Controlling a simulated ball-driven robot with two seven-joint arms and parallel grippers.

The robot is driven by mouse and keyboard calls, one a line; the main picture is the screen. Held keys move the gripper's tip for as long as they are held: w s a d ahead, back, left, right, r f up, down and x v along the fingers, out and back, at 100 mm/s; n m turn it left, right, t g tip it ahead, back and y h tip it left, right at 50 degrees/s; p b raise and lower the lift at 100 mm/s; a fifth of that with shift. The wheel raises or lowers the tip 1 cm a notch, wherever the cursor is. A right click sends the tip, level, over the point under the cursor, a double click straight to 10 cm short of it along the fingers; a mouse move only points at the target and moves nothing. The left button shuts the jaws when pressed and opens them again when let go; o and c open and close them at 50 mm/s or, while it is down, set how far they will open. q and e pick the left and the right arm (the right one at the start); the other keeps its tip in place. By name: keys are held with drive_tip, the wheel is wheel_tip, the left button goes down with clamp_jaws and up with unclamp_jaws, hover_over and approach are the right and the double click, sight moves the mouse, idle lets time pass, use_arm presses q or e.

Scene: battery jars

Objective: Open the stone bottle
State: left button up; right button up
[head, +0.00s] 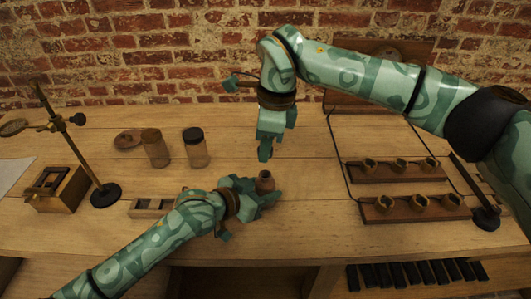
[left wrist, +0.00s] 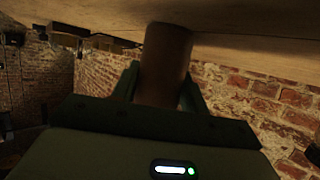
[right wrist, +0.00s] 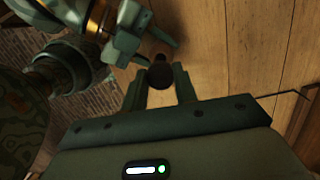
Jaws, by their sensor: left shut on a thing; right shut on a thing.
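The stone bottle (head: 265,184) is a small brown bottle near the table's front edge. My left gripper (head: 258,195) is shut around its body; the left wrist view shows the brown body (left wrist: 164,65) between the fingers. My right gripper (head: 265,154) is above the bottle, pointing down, with a visible gap between its fingertips and the bottle top. In the right wrist view a dark round piece (right wrist: 160,76), seemingly the stopper, sits between the right fingers.
A brown jar (head: 155,149) and a dark-lidded jar (head: 196,149) stand to the left, near a round disc (head: 128,139). A brass stand (head: 72,145) and wooden box (head: 57,190) are at far left. Racks of small cups (head: 415,207) are at right. The table behind the bottle is clear.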

use_arm(q)
drive_tip(key=o, duration=1.5)
drive_tip(key=shift+f, duration=0.1)
